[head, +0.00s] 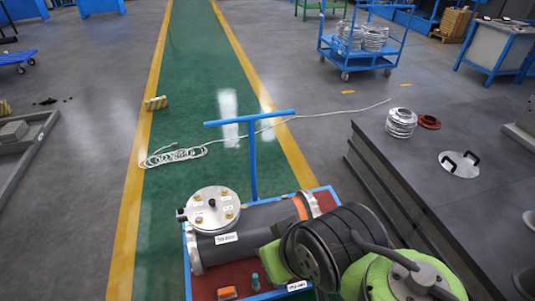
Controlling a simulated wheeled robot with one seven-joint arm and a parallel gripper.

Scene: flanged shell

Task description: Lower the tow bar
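The tow bar (252,165) is a blue T-shaped handle in the head view. Its shaft stands nearly upright at the far edge of a low cart, and its crossbar (228,122) is at the top, slightly slanted in the picture. The cart (187,275) has a blue rim and a reddish-brown bed. A dark grey flanged shell (262,217) lies on it, in front of the tow bar's lower end. My green and black arm covers the cart's right front. My gripper cannot be made out, and nothing of mine visibly touches the tow bar.
A white cable or rope (175,156) lies coiled on the green lane beyond the cart, with a tail running right. A small yellowish block (156,103) sits on the lane's left line. A dark stepped platform (400,175) flanks the right. The lane (195,50) is clear farther off.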

